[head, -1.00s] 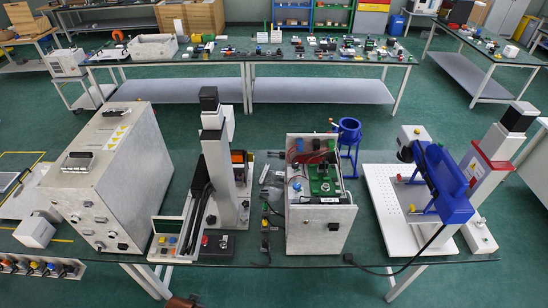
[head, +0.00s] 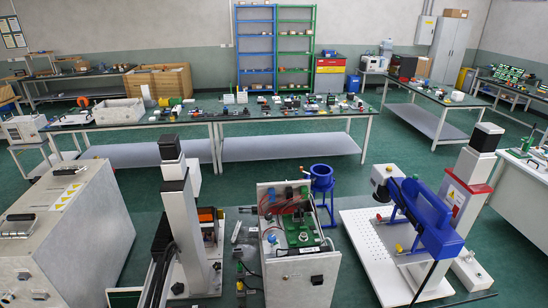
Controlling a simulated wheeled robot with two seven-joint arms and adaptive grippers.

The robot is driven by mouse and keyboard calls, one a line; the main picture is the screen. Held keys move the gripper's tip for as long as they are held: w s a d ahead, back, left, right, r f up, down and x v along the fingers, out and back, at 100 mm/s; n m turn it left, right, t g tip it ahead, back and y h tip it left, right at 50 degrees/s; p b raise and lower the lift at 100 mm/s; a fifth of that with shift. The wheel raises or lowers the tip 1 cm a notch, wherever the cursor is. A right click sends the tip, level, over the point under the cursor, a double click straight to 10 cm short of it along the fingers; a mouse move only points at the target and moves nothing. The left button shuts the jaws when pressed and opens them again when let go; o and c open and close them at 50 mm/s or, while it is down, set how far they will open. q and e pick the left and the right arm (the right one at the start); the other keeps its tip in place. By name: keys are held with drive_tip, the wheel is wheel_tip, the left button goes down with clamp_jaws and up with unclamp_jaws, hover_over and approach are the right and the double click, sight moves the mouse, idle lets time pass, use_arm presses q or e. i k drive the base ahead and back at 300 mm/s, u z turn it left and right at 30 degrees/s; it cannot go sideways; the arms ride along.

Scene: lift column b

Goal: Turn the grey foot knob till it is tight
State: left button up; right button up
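Two lift columns stand on the near bench. The left column (head: 187,225) is grey-white with a black cap, and its lower part runs toward the bottom edge. The right column (head: 468,185) is white with a black cap and a red collar, and leans in the picture. At its base is a pale foot block (head: 471,274) with a small roundish grey part on top (head: 468,257). This may be the grey foot knob, but it is too small to be sure, and its tightness cannot be told. Neither of my grippers is in view.
A large grey metal box (head: 75,230) fills the near left. An open case with a green circuit board (head: 301,234) stands mid-bench. A blue clamp-like device (head: 425,225) is over a white perforated plate (head: 365,250). A blue ring stand (head: 321,180) is behind.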

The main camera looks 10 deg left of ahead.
sight(216, 283)
drive_tip(key=k, duration=1.25)
drive_tip(key=u, duration=0.9)
drive_tip(key=i, duration=0.6)
drive_tip(key=u, duration=0.85)
drive_tip(key=i, duration=0.8)
drive_tip(key=z, duration=0.75)
drive_tip(key=i, duration=0.65)
drive_tip(key=z, duration=0.6)
